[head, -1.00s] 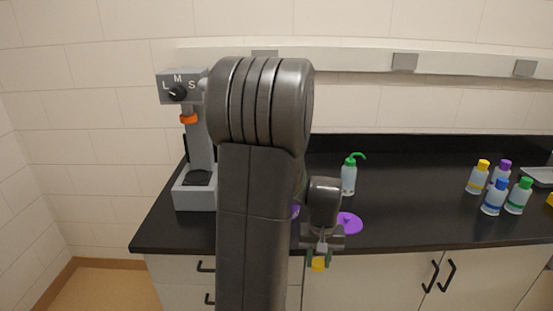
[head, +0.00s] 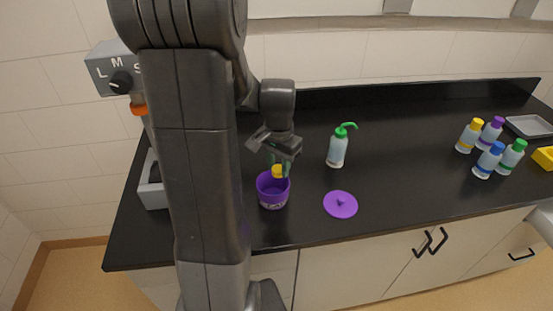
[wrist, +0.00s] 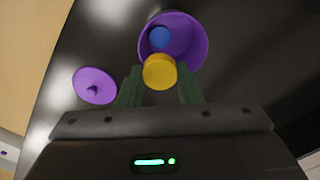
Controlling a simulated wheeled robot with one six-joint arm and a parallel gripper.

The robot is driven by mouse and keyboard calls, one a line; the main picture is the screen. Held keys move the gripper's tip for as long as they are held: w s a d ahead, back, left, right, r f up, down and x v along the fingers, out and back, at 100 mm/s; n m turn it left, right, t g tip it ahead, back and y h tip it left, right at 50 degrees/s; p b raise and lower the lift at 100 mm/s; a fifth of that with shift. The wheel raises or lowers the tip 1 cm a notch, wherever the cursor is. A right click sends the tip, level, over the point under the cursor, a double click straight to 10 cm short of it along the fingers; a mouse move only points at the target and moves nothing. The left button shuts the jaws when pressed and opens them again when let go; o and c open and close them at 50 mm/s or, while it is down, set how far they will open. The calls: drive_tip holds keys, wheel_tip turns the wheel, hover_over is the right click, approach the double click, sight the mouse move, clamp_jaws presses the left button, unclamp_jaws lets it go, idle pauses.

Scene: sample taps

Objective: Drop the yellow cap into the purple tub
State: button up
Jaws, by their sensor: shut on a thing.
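The yellow cap (head: 278,171) is held between the green fingers of my gripper (head: 279,168). It also shows in the wrist view (wrist: 159,72) between the fingertips. The purple tub (head: 272,192) stands open on the black counter, just below my gripper. In the wrist view the tub (wrist: 196,42) lies beyond the cap, and the cap overlaps its near rim. A blue cap (wrist: 159,37) is inside the tub. Whether the yellow cap is fully over the opening is hard to tell.
A purple lid (head: 341,204) lies on the counter right of the tub. A green-topped wash bottle (head: 337,150) stands behind it. Several capped bottles (head: 487,160) and a grey tray (head: 529,127) are at the right.

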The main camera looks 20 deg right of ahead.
sight(278, 168)
drive_tip(key=shift+f+b, duration=1.55)
drive_tip(key=shift+f, duration=0.85)
drive_tip(key=o, duration=1)
drive_tip(key=shift+r, duration=0.2)
wheel_tip(278, 168, up, 14)
drive_tip(key=shift+f+b, duration=0.25)
drive_tip(key=shift+b, duration=0.1)
drive_tip(key=shift+f, duration=0.15)
